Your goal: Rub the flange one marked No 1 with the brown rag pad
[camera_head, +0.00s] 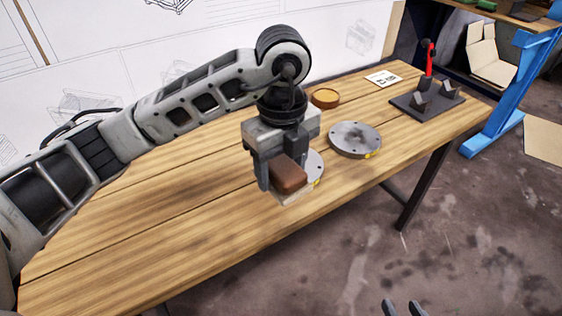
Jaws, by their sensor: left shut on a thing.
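My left gripper (283,178) is shut on the brown rag pad (291,176), a brown block with a paler underside. It is at the front edge of a round grey metal flange (316,163), mostly hidden behind the gripper. I cannot tell whether the pad touches that flange. A second grey flange (355,137) with dark smudges and bolt holes lies flat to the right. Both have a small yellow tag on the rim; the numbers are too small to read. My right gripper (403,308) shows only two fingertips, apart and empty, at the bottom edge.
The wooden table (170,225) is clear at the left and front. A white card (383,79) and a dark stand with a red-handled tool (428,100) are at the far right. A blue frame (515,85) stands beyond.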

